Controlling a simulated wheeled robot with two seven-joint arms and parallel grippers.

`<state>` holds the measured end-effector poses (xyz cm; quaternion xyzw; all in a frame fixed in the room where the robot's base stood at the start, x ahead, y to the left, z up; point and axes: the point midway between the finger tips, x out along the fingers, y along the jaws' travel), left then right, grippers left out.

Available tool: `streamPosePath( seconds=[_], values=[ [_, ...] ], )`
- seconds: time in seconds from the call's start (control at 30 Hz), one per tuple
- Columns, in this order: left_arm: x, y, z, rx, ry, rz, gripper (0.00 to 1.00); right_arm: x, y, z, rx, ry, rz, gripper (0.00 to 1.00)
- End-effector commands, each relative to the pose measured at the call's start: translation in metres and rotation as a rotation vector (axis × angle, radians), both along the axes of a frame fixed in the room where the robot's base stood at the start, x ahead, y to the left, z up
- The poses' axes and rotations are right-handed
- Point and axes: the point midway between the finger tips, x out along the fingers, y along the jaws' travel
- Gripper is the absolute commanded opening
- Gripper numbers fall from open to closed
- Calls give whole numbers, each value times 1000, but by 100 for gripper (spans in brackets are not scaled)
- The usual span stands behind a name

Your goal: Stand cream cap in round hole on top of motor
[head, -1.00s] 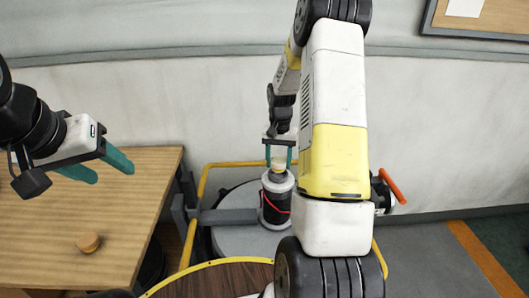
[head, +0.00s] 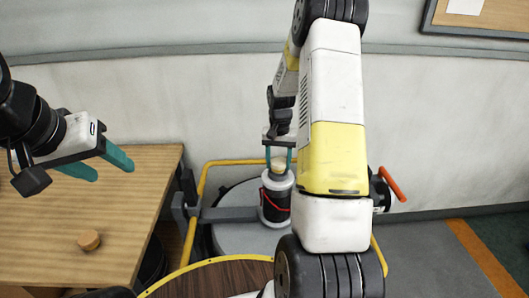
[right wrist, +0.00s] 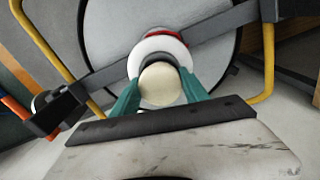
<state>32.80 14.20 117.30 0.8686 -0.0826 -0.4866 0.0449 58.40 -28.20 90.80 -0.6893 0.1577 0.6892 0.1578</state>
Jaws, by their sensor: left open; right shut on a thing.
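The cream cap (head: 279,163) is between the teal fingers of my right gripper (head: 278,166), which is shut on it. In the right wrist view the cap (right wrist: 160,84) looks round and pale, seen from above. The motor (head: 276,204), a dark cylinder with a white top collar and a red wire, stands upright below it. In the right wrist view the cap covers the middle of the motor's white top (right wrist: 147,50), so the round hole is hidden. I cannot tell whether cap and motor touch. My left gripper (head: 112,172) is open and empty above the table.
The wooden table (head: 60,210) at left carries a small round tan piece (head: 89,239). An orange handle (head: 392,185) sticks out right of my right arm.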

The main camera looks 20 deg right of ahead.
Motion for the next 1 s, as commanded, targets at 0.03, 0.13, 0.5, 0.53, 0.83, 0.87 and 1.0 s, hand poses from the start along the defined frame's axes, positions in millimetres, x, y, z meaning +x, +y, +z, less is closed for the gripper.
streamPosePath(
  seconds=[0.03, 0.13, 0.5, 0.53, 0.83, 0.87, 1.0],
  values=[
    [0, 0, 0, 0, 0, 0, 55, 0, 0, -2, 0, 1, 0, 14],
    [0, 0, 0, 0, 0, 0, 55, 0, 0, -4, 0, 0, 0, 14],
    [0, 0, 0, 0, 0, 0, 55, 0, 0, -5, 0, 0, 0, 14],
    [0, 0, 0, 0, 0, 0, 55, 0, 0, -5, 0, 0, 0, 14],
    [0, 0, 0, 0, 0, 0, 55, 0, 0, -10, 0, 1, 0, 14],
    [0, 0, 0, 0, 0, 0, 55, 0, 0, -10, 0, 1, 0, 14],
    [0, 0, 0, 0, 0, 0, 55, 0, 0, -10, 0, 0, 0, 14]
  ],
)
